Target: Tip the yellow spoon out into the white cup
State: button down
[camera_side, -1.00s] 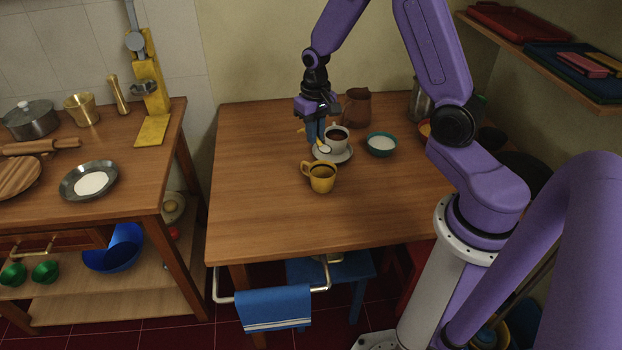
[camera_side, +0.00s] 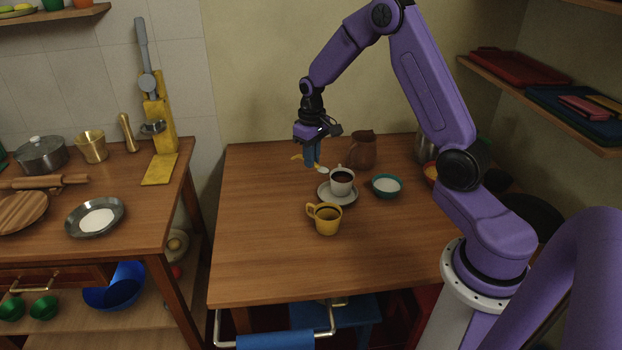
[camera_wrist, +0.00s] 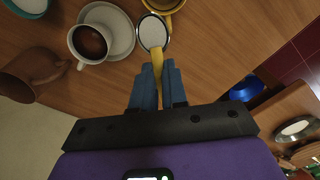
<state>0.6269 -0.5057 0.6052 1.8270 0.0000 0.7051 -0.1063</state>
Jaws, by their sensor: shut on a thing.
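My gripper (camera_side: 313,163) is shut on the yellow spoon's handle (camera_side: 297,157), above the table. In the wrist view the spoon (camera_wrist: 157,62) runs up from between the blue fingers (camera_wrist: 158,88). Its bowl (camera_wrist: 153,32) holds something white and appears about level. In the side view the spoon's bowl (camera_side: 323,169) is just left of the white cup (camera_side: 341,183), about at its rim height or higher. The white cup stands upright on a white saucer (camera_side: 337,200) and holds dark liquid. It also shows in the wrist view (camera_wrist: 90,43), left of the spoon.
A yellow mug (camera_side: 326,221) stands in front of the saucer. A teal bowl of white stuff (camera_side: 387,186) is to the right and a brown jug (camera_side: 363,150) is behind. The table's left and front parts are clear.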

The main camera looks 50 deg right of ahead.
jog(key=w+d+f, duration=0.2)
jog(key=d, duration=1.8)
jog(key=a+f+h, duration=0.1)
jog(key=a+h, duration=0.1)
jog(key=h, duration=0.2)
jog(key=a+f+h, duration=0.2)
jog(key=h, duration=0.2)
jog(key=a+f+h, duration=0.2)
jog(key=h, duration=0.3)
jog(key=shift+w+a, duration=0.2)
jog(key=shift+a, duration=0.2)
jog(key=shift+a+f+h, duration=0.15)
jog(key=shift+f+h, duration=0.05)
jog(key=shift+h, duration=0.95)
jog(key=shift+a+f+h, duration=0.15)
jog(key=shift+f+h, duration=0.1)
jog(key=shift+h, duration=0.95)
jog(key=shift+a+f+h, duration=0.15)
jog(key=shift+f+h, duration=0.05)
jog(key=shift+h, duration=0.95)
jog(key=shift+r, duration=0.1)
